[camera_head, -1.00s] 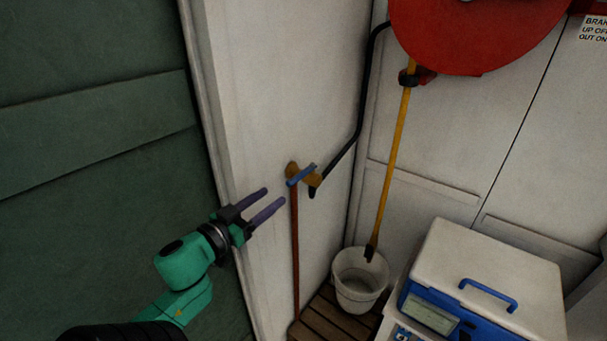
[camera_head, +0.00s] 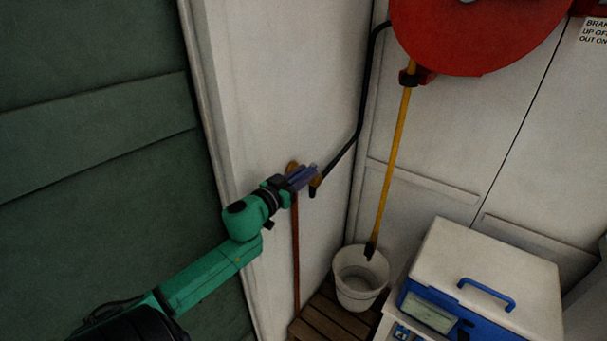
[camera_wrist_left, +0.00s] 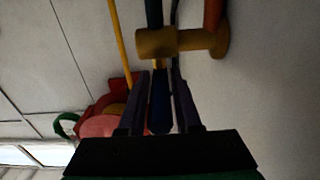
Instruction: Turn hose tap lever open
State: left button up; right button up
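The brass hose tap (camera_head: 317,183) is on the white wall in the head view, on top of a reddish-brown pipe. It shows closer in the left wrist view (camera_wrist_left: 185,42). Its blue lever (camera_wrist_left: 160,105) lies lengthwise between my left gripper's fingers in the wrist view, with narrow dark gaps that suggest the fingers are not pressed on it. In the head view my left gripper (camera_head: 306,177) covers most of the lever and part of the tap. My right gripper is in neither view.
A black hose (camera_head: 362,105) runs from the tap to a red hose reel (camera_head: 475,35). A white and blue box (camera_head: 490,265) stands at the lower right. A green panel (camera_head: 90,100) fills the left.

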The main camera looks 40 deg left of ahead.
pick_arm(q)
grip_shut()
dwell(1.2)
